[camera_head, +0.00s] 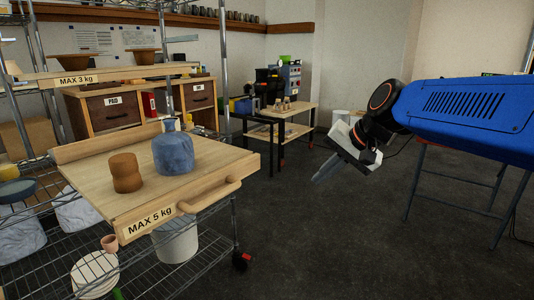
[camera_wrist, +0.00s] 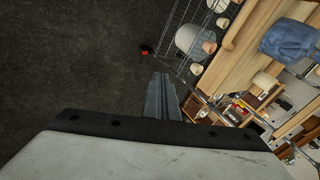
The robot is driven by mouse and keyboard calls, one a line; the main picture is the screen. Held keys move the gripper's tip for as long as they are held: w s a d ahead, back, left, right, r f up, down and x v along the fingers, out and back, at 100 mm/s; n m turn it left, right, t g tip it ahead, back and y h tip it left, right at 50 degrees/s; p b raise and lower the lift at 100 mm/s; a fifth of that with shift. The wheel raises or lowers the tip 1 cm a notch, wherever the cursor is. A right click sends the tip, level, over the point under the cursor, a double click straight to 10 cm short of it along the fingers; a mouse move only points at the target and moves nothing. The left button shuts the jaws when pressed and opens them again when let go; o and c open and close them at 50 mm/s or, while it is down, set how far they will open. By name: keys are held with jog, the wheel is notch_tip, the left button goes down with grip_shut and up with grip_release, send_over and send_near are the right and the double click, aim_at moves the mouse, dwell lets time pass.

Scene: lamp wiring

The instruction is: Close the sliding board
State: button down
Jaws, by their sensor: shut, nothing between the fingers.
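The sliding board (camera_head: 105,175) is a pale wooden board on a wire shelf rack at the left, labelled "MAX 5 kg". It juts out from the rack toward the open floor. A wooden bar handle (camera_head: 210,194) is on its front edge. A brown pot (camera_head: 125,172) and a blue-grey lump (camera_head: 172,153) stand on it. My gripper (camera_head: 325,171) is in the air to the right of the board, well apart from the handle. Its fingers are together and empty. In the wrist view the fingers (camera_wrist: 158,97) show, with the blue-grey lump (camera_wrist: 288,40) at upper right.
Another board (camera_head: 110,75) marked "MAX 3 kg" is higher on the rack. A white bucket (camera_head: 176,240) stands on the wire shelf below. A small table (camera_head: 290,112) with machines is at the back. Dark floor (camera_head: 300,240) between rack and arm is clear.

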jog(key=w+a+r+m+y, duration=0.1)
jog(key=w+a+r, duration=0.15)
jog(key=w, duration=0.35)
jog(key=w+a+r+m+y, duration=0.1)
jog(key=w+a+r+m, duration=0.15)
jog(key=w, duration=0.35)
jog(key=w+a+f, duration=0.6)
jog(key=w+a, duration=0.1)
jog(key=a, duration=0.1)
jog(key=shift+n+t, duration=0.4)
jog(key=shift+n, duration=0.05)
jog(key=shift+w, duration=0.1)
jog(key=w+a, duration=0.6)
jog(key=a, duration=0.1)
jog(key=w+a, duration=0.6)
jog(key=a, duration=0.1)
jog(key=w+a, duration=0.6)
jog(key=a, duration=0.1)
jog(key=shift+w+a+f, duration=0.1)
jog(key=shift+w+a, duration=0.35)
jog(key=shift+a, duration=0.1)
